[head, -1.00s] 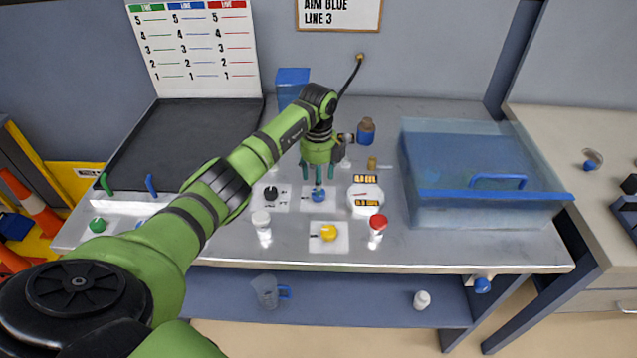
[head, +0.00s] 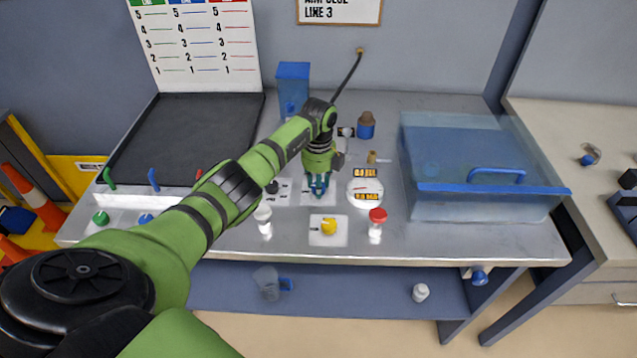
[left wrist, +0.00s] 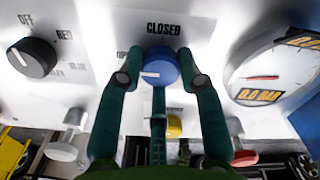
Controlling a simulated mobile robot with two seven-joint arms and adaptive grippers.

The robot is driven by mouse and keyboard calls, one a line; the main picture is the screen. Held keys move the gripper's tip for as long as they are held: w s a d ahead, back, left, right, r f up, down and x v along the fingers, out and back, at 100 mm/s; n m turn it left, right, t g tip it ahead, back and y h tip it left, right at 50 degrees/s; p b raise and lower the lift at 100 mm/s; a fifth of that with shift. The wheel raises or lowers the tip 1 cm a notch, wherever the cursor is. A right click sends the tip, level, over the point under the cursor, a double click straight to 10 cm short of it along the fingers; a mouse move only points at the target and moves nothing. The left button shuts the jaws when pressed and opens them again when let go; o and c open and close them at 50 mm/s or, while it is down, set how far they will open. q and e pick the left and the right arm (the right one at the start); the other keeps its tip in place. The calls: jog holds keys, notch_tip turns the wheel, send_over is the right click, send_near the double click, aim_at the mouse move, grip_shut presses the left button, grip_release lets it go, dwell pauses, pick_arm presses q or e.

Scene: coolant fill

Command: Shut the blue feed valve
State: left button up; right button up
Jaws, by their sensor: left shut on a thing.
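The blue valve knob (head: 319,189) is on a white plate on the steel bench, under my left gripper (head: 319,183). In the left wrist view the knob (left wrist: 160,66) has a white pointer mark aimed left. CLOSED is printed above it, and a partly hidden word starting with "OP" is at its upper left. The green fingers of my left gripper (left wrist: 161,62) are shut around the knob, touching its sides. In the head view the fingers hide part of the knob. My right gripper is not in view.
A black selector knob (left wrist: 33,57) is left of the valve and a round gauge (head: 365,192) is right. A clear blue bin (head: 480,208) is farther right.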

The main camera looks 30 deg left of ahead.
pick_arm(q)
jog(key=shift+f, duration=0.1)
jog(key=shift+f+m+b, duration=0.1)
jog(key=shift+m+b, duration=0.55)
jog(key=shift+m, duration=0.25)
jog(key=m+b, duration=0.4)
jog(key=m, duration=0.2)
jog(key=shift+f, duration=0.1)
jog(key=m+b, duration=0.3)
jog(key=m, duration=0.2)
jog(key=shift+s+m, duration=0.1)
jog(key=shift+m, duration=0.2)
jog(key=shift+m+b, duration=0.85)
jog(key=shift+m, duration=1.05)
jog(key=o, duration=1.1)
jog(key=shift+o, duration=0.2)
jog(key=shift+r, duration=0.3)
